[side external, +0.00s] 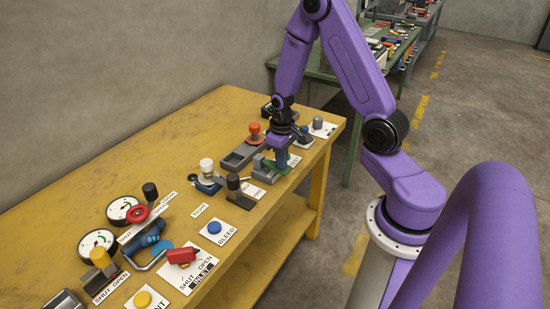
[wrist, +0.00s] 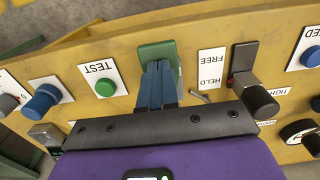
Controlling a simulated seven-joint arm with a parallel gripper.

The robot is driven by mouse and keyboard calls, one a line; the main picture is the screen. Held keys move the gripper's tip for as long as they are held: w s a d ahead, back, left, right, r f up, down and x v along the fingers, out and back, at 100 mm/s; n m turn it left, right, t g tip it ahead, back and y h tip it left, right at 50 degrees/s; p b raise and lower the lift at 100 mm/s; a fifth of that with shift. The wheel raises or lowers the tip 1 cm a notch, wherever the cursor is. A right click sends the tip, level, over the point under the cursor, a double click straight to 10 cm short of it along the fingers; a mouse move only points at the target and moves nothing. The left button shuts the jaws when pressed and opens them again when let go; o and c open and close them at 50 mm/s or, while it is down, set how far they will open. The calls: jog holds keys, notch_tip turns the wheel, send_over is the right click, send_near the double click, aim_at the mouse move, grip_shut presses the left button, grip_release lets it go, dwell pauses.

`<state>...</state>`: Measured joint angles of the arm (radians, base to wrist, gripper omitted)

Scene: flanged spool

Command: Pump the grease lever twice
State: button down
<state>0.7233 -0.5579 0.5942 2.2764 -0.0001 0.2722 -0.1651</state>
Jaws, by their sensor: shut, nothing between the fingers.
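No label reading "grease" is legible in either view. A green fixture (wrist: 158,51) stands on the yellow bench just beyond my fingertips in the wrist view; its lower part shows at the side external view (side external: 270,167). It may be the grease lever, but its shape is largely covered. My gripper (wrist: 161,68) is shut and empty, its blue fingers together over the near side of the green fixture. Whether they touch it I cannot tell. In the side external view my gripper (side external: 282,154) points down at the bench's front edge.
A green TEST button (wrist: 105,88) and a blue knob (wrist: 42,98) lie left of my fingers in the wrist view. A dark-knobbed FREE/HELD lever (wrist: 259,101) stands to the right. A blue BLEED button (side external: 214,227) and red handle (side external: 181,256) sit farther along the bench.

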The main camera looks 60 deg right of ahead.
notch_tip(320, 180, up, 8)
jog(key=shift+f, duration=0.15)
dwell(0.5)
dwell(0.3)
jog(key=shift+f, duration=1.2)
dwell(2.0)
jog(key=shift+f, duration=2.85)
notch_tip(320, 180, up, 8)
